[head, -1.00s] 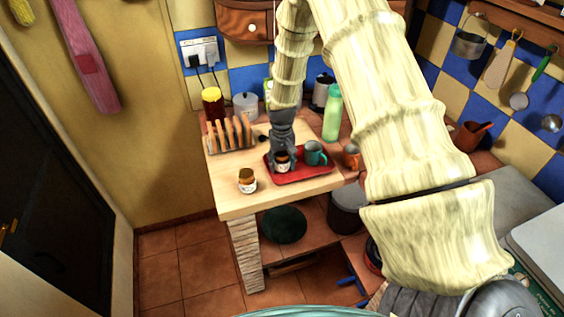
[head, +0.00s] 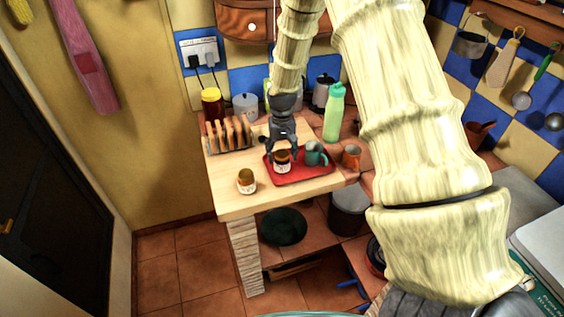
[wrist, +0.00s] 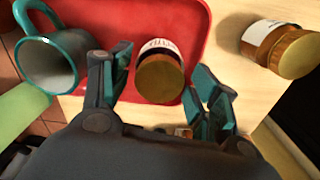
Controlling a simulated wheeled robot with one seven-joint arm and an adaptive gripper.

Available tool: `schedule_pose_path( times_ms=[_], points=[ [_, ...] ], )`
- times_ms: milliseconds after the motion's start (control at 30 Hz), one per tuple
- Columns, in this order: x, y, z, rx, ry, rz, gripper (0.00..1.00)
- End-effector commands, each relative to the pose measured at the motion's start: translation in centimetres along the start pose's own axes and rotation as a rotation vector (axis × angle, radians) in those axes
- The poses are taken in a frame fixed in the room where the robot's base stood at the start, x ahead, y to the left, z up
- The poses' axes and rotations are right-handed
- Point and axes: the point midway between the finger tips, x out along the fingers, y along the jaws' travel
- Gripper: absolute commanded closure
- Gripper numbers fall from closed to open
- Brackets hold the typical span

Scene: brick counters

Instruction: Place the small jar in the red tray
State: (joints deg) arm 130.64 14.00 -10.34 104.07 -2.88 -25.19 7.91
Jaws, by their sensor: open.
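A small jar (head: 282,161) with a dark body, a white label and a gold-brown lid stands upright in the left part of the red tray (head: 303,178). My gripper (head: 282,153) is open just above it, fingers pointing down. In the wrist view the jar (wrist: 160,72) shows between the spread fingers (wrist: 163,76), with a gap on each side, and the red tray (wrist: 187,14) lies under it. A second jar (head: 246,182) with a similar lid and label stands outside the tray on the bare wood; it also shows in the wrist view (wrist: 280,45).
A teal mug (head: 315,154) stands in the tray, right of the jar. An orange cup (head: 351,157) is right of the tray. A wooden rack (head: 231,134), a yellow-lidded jar (head: 212,104) and a green bottle (head: 333,113) stand behind.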

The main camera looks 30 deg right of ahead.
Motion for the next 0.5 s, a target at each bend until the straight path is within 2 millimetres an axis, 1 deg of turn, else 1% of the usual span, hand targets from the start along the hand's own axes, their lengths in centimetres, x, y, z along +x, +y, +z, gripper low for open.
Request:
schedule_pose_path(
  times_ms=[300,500],
  points=[
    [-4.0,-0.1,-0.1,-0.001,0.002,-0.001,0.39],
    [-6.1,0.0,0.0,0.0,0.001,0.0,0.39]
  ],
)
